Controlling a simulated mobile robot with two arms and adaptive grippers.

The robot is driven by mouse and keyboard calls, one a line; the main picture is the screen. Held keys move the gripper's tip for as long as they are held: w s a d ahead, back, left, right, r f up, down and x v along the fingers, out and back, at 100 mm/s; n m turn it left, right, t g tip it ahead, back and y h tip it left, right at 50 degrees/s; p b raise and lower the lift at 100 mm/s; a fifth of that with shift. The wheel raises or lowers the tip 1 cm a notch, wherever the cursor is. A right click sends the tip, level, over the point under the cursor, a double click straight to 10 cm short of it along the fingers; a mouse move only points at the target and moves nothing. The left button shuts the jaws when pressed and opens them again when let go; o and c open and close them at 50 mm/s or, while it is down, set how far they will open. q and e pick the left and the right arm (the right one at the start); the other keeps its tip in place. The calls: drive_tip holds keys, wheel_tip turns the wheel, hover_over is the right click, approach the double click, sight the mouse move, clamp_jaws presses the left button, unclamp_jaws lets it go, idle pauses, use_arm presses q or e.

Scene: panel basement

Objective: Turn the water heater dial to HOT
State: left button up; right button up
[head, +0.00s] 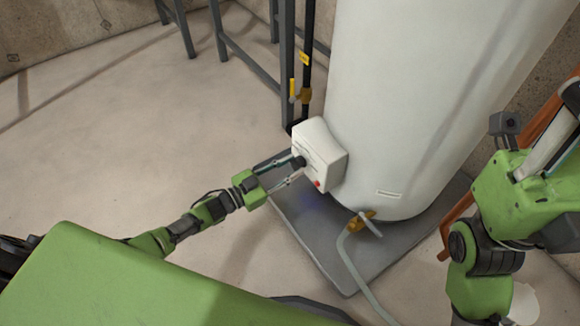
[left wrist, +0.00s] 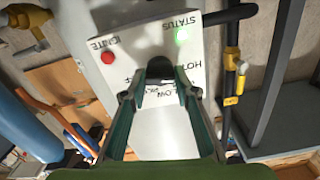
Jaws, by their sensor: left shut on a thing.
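The water heater's white control box (head: 318,152) sits low on the side of the tall white tank (head: 420,90). Its black dial (left wrist: 160,68) is on the front face. My left gripper (head: 296,168) is shut on the dial, one finger on each side; its fingers (left wrist: 160,88) also show in the left wrist view. The labels IGNITE, STATUS, HOT and LOW show upside down around the dial, some partly covered by the fingers. The dial's pointer is hidden. My right arm is at the right edge of the head view; its gripper's opening cannot be made out.
A red button (left wrist: 107,57) and a lit green status light (left wrist: 182,35) are on the box. A brass drain valve (head: 366,222) with a pale hose is below the tank. A dark pipe with a yellow-handled valve (head: 293,90) and a grey metal frame stand left of it. Open floor lies left.

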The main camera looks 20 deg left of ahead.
idle(0.3)
use_arm(q)
drive_tip(key=o, duration=1.1)
drive_tip(key=v, duration=1.2)
